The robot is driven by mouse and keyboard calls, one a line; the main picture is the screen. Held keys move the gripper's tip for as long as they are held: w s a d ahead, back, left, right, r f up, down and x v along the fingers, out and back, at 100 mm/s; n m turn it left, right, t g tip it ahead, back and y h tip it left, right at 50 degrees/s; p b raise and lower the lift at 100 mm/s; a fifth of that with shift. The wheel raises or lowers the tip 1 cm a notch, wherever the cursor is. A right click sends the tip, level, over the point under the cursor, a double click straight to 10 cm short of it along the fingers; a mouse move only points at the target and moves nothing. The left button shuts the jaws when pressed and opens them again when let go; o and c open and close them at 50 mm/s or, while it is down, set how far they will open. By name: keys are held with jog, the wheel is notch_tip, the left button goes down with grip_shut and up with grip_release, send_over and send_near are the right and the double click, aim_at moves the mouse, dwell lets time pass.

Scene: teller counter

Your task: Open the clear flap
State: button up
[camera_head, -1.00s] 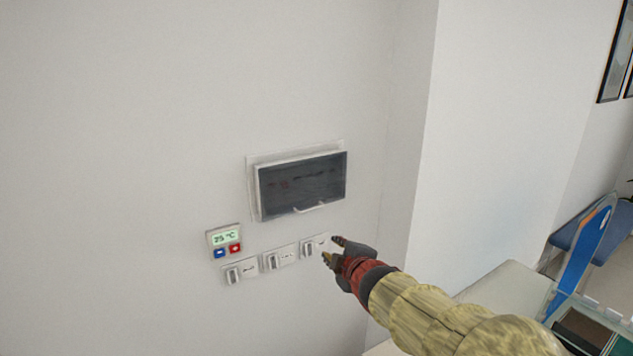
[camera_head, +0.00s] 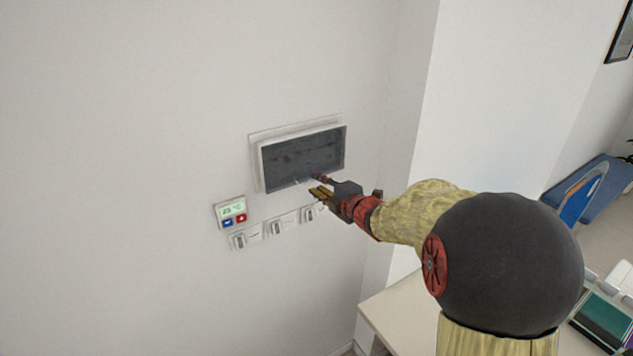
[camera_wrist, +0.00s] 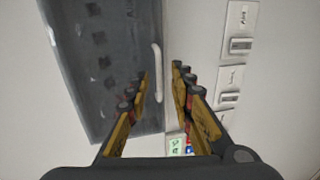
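The clear flap (camera_head: 290,165) is a smoky see-through cover on a white-framed wall box, and it looks closed. Its pale bar handle (camera_head: 300,184) is at the flap's lower edge. In the wrist view the flap (camera_wrist: 100,60) fills the left side, and the handle (camera_wrist: 157,70) shows between the fingertips, nearer the left one. My gripper (camera_head: 319,185) is at the flap's lower edge by the handle. In the wrist view my gripper (camera_wrist: 161,70) is open, with a finger on each side of the handle. I cannot tell if either finger touches it.
Several wall controls sit below the box: a thermostat (camera_head: 231,213) and a row of rocker switches, including one at the left (camera_head: 240,240). My fingers are close above the right switch (camera_head: 308,215). A wall corner and a desk (camera_head: 385,315) are to the right.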

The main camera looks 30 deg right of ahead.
jog(key=shift+x, duration=0.85)
jog(key=shift+r, duration=0.1)
jog(key=shift+c, duration=1.4)
grip_shut()
